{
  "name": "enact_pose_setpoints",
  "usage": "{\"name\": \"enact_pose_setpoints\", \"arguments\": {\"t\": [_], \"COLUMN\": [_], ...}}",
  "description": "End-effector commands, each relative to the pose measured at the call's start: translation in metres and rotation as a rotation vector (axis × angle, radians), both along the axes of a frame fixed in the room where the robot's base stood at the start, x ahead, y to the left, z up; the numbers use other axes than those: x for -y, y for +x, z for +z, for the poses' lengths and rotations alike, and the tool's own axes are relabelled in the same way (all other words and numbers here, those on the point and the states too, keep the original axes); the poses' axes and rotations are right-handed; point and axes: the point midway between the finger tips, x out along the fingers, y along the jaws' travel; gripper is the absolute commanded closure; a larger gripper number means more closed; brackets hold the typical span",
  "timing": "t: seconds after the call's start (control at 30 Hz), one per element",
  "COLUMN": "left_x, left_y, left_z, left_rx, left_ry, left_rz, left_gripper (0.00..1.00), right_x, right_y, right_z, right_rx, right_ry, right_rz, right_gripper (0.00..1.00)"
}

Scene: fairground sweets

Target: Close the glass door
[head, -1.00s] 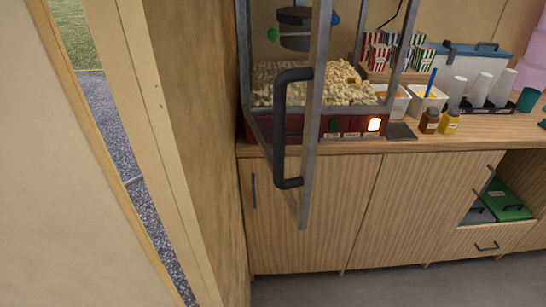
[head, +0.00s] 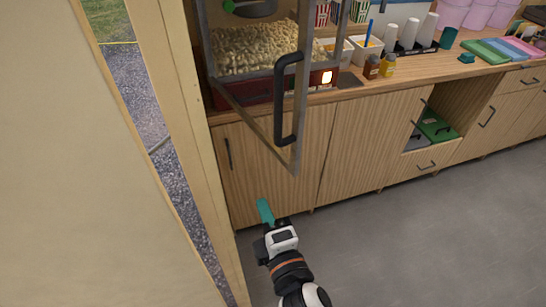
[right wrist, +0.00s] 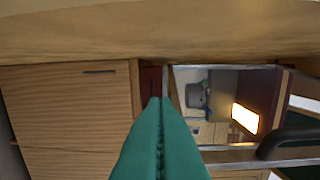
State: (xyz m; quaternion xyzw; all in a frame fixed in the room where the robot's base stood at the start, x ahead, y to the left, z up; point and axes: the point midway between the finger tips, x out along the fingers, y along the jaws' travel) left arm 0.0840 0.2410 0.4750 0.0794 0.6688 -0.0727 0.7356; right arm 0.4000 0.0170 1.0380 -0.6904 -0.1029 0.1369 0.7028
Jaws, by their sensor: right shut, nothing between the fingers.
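The glass door (head: 303,60) of the popcorn machine is a metal-framed pane with a dark upright handle (head: 288,100). It stands open, swung out past the counter's front edge. The handle also shows in the right wrist view (right wrist: 290,142), at the right. My right gripper (head: 265,211) has teal fingers, shut and empty. It is below the door and handle, in front of the lower cabinet, and touches neither. Its shut fingertips also show in the right wrist view (right wrist: 160,100). My left gripper is not in view.
The popcorn machine, full of popcorn (head: 260,50), stands on the wooden counter (head: 350,90) with a lit switch (head: 327,77). Bottles, cups and trays stand to its right. A beige wall (head: 190,150) is close on the left. Grey floor (head: 420,240) is clear at the right.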

Motion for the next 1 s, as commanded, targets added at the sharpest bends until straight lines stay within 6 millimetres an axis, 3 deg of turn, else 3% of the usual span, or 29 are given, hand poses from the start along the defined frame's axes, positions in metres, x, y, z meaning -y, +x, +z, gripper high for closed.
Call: {"name": "enact_pose_setpoints", "arguments": {"t": [0.03,0.1,0.27,0.67,1.0], "left_x": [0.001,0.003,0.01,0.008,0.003], "left_y": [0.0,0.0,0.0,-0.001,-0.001], "left_z": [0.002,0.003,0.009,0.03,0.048], "left_rx": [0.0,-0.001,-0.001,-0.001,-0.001], "left_ry": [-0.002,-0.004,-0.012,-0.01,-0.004], "left_rz": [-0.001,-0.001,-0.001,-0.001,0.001], "left_gripper": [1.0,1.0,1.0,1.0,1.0], "right_x": [0.001,0.002,-0.003,-0.03,0.001], "right_y": [-0.002,-0.002,0.012,0.09,0.112], "right_z": [0.015,0.025,0.029,0.029,0.026], "right_rx": [0.029,0.049,0.057,0.055,0.052], "right_ry": [-0.006,-0.014,-0.015,-0.012,-0.014], "right_rz": [-0.004,-0.008,-0.009,-0.008,-0.008], "right_gripper": [1.0,1.0,1.0,1.0,1.0]}}
